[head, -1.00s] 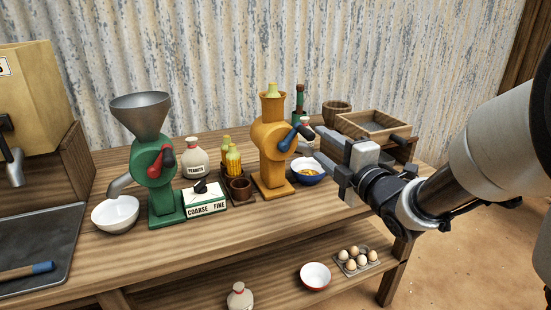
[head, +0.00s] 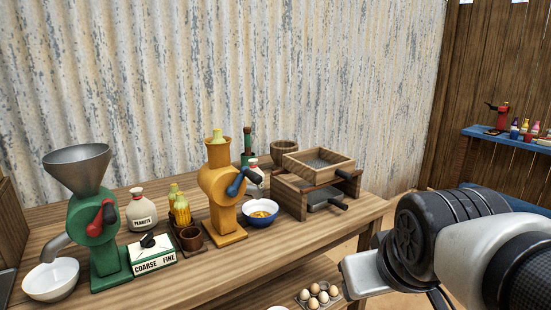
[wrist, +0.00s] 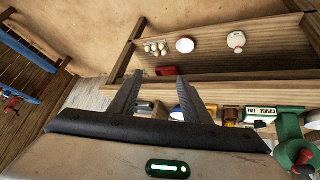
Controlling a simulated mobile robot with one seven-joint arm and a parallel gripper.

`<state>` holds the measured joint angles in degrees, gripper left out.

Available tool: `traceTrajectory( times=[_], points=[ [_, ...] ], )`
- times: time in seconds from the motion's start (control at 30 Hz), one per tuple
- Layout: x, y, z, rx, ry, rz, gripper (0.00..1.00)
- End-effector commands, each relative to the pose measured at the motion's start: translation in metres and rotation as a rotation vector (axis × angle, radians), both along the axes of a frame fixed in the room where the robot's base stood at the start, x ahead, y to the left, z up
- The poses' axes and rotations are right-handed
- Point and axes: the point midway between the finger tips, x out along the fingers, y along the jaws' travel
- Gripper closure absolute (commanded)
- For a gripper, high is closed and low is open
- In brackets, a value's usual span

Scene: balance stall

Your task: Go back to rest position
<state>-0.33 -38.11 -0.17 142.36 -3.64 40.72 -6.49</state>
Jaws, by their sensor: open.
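My gripper (wrist: 158,98) shows in the wrist view with its two dark fingers apart and nothing held between them. It is in the air, away from the bench; the sieve boxes and mills appear beyond and beside the fingers. In the head view only my arm shows at the lower right, and the fingertips are hidden or out of frame. The yellow mill (head: 222,190) with its blue handle stands on the wooden bench (head: 290,233), and a blue bowl (head: 261,217) with yellow contents sits beside it.
The stacked wooden sieve boxes (head: 292,197) stand at the bench's right end. The green mill (head: 103,242) and a white bowl (head: 52,283) are at left. Eggs (head: 318,293) lie on the lower shelf. A blue side table (head: 500,139) stands far right.

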Motion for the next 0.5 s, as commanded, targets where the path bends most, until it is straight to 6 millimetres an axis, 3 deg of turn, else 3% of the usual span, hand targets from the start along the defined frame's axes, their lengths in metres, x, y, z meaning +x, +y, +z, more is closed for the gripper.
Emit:
traceTrajectory(
  times=[0.1, 0.13, 0.2, 0.37, 0.5],
  points=[
    [-0.047, 0.009, -0.007, 0.116, 0.104, -0.115, 0.56],
    [-0.053, 0.011, 0.002, 0.130, 0.121, -0.130, 0.56],
    [-0.049, 0.010, 0.027, 0.124, 0.119, -0.124, 0.56],
    [-0.049, 0.010, 0.067, 0.121, 0.118, -0.121, 0.56],
    [-0.048, 0.010, 0.114, 0.119, 0.118, -0.121, 0.56]
  ],
)
